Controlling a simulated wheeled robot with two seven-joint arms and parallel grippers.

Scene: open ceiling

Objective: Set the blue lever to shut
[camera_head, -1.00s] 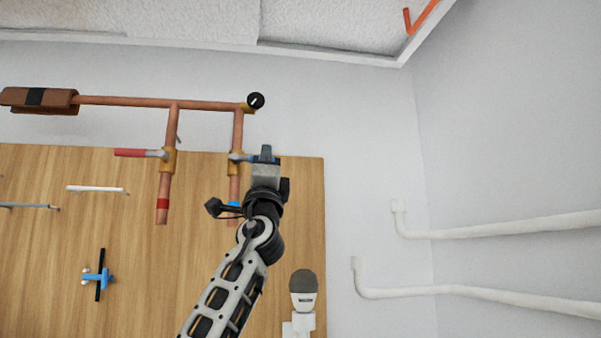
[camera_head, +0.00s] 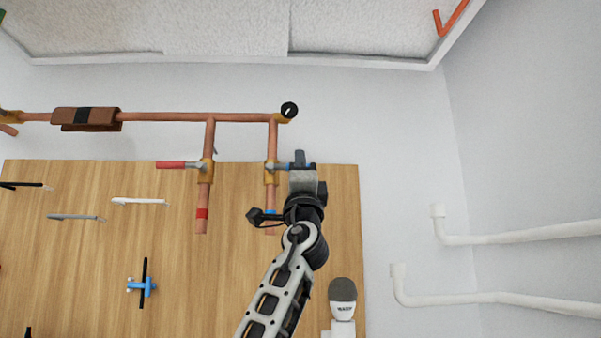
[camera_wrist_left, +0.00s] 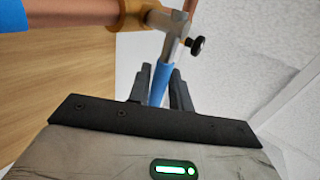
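The blue lever (camera_head: 312,166) sits on a brass valve (camera_head: 271,172) of the right-hand copper branch pipe. It points to the right, across the pipe. My left gripper (camera_head: 300,163) is at the lever, covering part of it. In the left wrist view the blue lever (camera_wrist_left: 160,82) lies between the two dark fingers, which appear closed against its sides, and runs up to the grey valve stem (camera_wrist_left: 178,28). My right gripper is not in view.
A red lever (camera_head: 178,165) on the left branch pipe points left. A black knob (camera_head: 289,110) tops the pipe's right end. A wooden board (camera_head: 180,260) with pens and a blue-and-black item (camera_head: 143,285) lies behind. White pipes (camera_head: 520,239) run at the right.

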